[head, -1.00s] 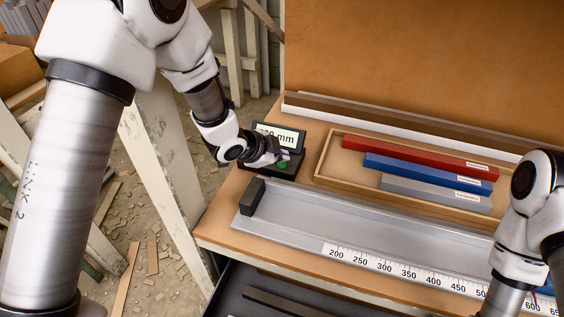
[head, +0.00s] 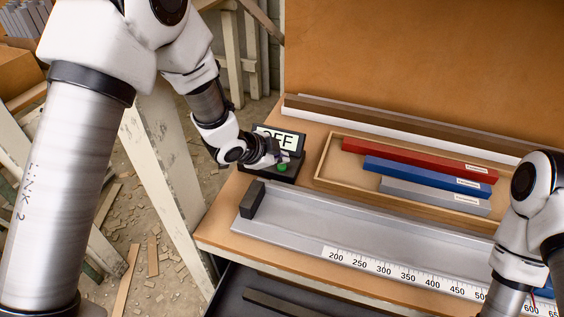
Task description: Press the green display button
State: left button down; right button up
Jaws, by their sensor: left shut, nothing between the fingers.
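The display unit (head: 258,165) is a black box with a tilted screen (head: 284,137) at the left end of the table. Its screen reads what looks like "OFF", with the first letter partly hidden by my arm. The green button (head: 282,168) is on the unit's lower front part. My left gripper (head: 278,156) is shut and empty, just above the button; I cannot tell whether it touches. My right arm is at the lower right edge, and its gripper is not in view.
A grey channel with a ruler scale (head: 390,268) and a dark end block (head: 252,199) lies in front. A wooden tray (head: 327,172) behind it holds red (head: 410,158), blue (head: 420,172) and grey (head: 425,193) bars. An open drawer (head: 235,290) is below.

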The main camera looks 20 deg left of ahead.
aim_at(280, 167)
pick_arm(q)
jog(key=shift+r, duration=0.3)
pick_arm(e)
jog(key=shift+r, duration=0.3)
pick_arm(q)
notch_tip(280, 167, up, 6)
jog(key=p, duration=0.5)
pick_arm(e)
notch_tip(280, 167, up, 5)
jog(key=shift+r, duration=0.2)
